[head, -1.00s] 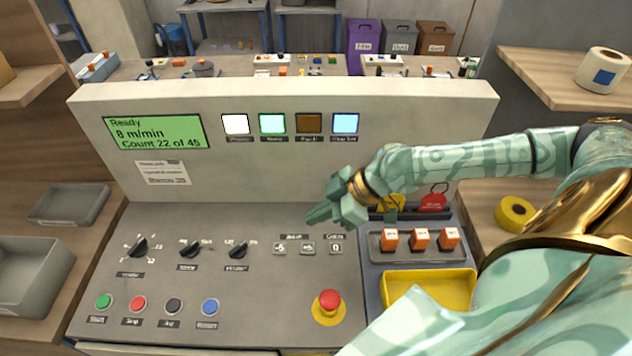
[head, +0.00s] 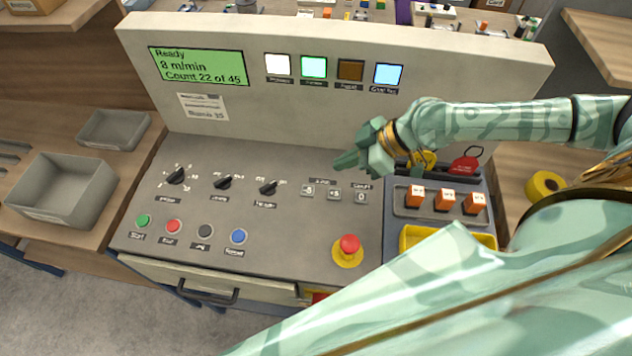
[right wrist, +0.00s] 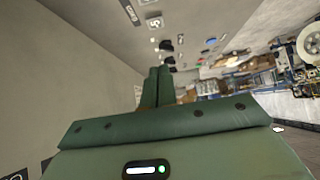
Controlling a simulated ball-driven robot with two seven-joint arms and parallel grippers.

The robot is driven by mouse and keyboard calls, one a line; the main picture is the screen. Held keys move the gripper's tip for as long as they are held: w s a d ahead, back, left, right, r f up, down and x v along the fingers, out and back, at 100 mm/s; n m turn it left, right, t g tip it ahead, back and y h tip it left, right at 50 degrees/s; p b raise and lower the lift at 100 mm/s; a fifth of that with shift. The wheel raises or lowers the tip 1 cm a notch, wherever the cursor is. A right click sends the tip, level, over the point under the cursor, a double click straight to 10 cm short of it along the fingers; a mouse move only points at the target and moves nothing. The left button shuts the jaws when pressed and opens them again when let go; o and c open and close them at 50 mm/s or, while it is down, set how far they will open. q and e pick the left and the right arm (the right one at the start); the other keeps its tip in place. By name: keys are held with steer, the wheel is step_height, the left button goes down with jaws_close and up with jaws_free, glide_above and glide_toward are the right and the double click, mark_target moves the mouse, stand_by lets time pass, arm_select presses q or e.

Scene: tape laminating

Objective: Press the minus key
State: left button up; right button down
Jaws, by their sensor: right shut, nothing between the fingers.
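The minus key (head: 308,190), a small pale key marked -5, is the left one in a row of three on the sloped grey panel. The plus key (head: 334,194) and the zero key (head: 361,197) are to its right. My right gripper (head: 340,163) is shut and empty, with its fingertips above and slightly right of the minus key in the picture, apparently clear of the panel. Its shut fingers (right wrist: 158,85) also show in the right wrist view, with small panel keys beyond them. My left gripper is not in view.
A red emergency stop (head: 348,244) sits below the keys. Three black knobs (head: 222,183) and several coloured buttons (head: 173,227) are to the left. Orange switches (head: 445,199) stand at the right. The upright display wall (head: 215,110) rises behind the panel.

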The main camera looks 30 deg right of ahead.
glide_above(303, 190)
steer(key=s+d, duration=0.2)
steer(key=f, duration=0.6)
steer(key=shift+w+d+f+b, duration=0.15)
steer(key=shift+d+b, duration=0.05)
steer(key=shift+b, duration=0.1)
step_height(303, 190, down, 3)
steer(key=shift+r+b, duration=0.2)
steer(key=shift+b, duration=0.1)
steer(key=shift+f, duration=0.7)
